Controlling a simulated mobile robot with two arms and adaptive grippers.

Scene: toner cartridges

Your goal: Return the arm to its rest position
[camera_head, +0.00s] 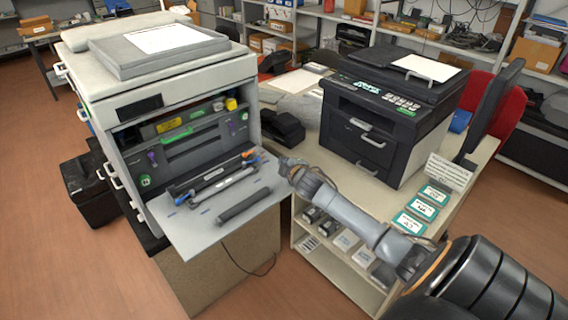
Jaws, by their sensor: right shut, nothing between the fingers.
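My right arm reaches in from the lower right. Its gripper (284,163) is shut and empty, close to the right edge of the copier's lowered front door (192,232); the fingertips are small in the view. A dark grey cylindrical toner cartridge (244,205) lies on the door, to the left of and below the gripper. A longer black and grey unit (212,182) with blue and orange ends lies behind it. The large white copier (183,90) stands open, with coloured parts inside. My left gripper is not in view.
A black printer (385,120) stands on the desk beyond my right arm. Several green-and-white boxes (421,208) sit at the desk's right side. Open shelves (335,252) with small boxes lie below the arm. A red chair (505,112) stands at the right. Open floor (45,205) is at the left.

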